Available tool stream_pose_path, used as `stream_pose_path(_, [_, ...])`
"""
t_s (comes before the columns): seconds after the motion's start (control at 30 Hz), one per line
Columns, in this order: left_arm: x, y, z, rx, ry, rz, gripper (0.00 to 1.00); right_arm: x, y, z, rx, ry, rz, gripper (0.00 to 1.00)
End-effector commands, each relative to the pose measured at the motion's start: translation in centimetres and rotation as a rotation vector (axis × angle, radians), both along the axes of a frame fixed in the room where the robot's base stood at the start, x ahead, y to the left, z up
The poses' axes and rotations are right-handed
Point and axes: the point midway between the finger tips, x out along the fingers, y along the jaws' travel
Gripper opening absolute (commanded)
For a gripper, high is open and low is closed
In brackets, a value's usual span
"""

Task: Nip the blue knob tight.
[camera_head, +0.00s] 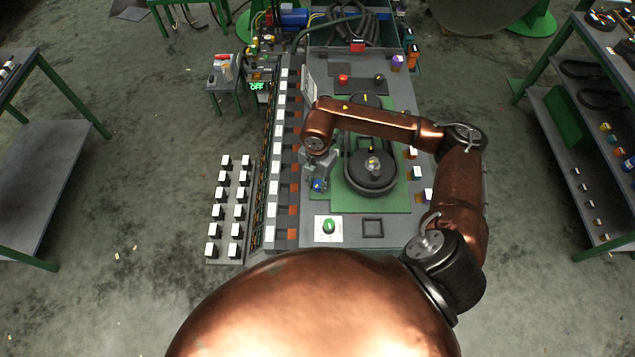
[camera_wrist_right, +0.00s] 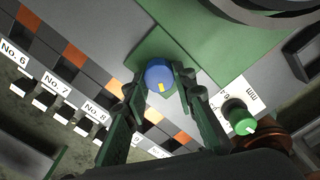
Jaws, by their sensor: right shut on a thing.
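The blue knob (camera_wrist_right: 158,76) with a yellow mark sits at the corner of a green plate, between the fingertips of my right gripper (camera_wrist_right: 160,84) in the wrist view. The fingers are shut on it from both sides. In the head view the blue knob (camera_head: 319,185) shows just below my right gripper (camera_head: 318,176), whose arm reaches in from the right and partly covers the bench there. My left gripper is not in view.
A green knob (camera_head: 329,227) on a white label stands in front of the blue knob; it also shows in the wrist view (camera_wrist_right: 239,118). A round black device (camera_head: 371,175) stands right of the gripper. A row of numbered slots (camera_head: 273,170) runs along the left.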

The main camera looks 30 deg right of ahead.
Motion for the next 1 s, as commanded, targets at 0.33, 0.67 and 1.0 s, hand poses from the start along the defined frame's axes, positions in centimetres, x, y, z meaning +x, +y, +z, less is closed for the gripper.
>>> stream_pose_path(0.33, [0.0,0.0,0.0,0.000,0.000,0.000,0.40,0.1,0.0,0.1,-0.001,-0.003,0.000,0.42])
stream_pose_path(0.67, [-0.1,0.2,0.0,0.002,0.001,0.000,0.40,0.1,0.0,0.7,0.000,-0.002,0.001,0.42])
stream_pose_path(1.0, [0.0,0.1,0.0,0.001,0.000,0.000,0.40,0.2,-0.1,7.1,-0.001,-0.006,0.001,0.42])
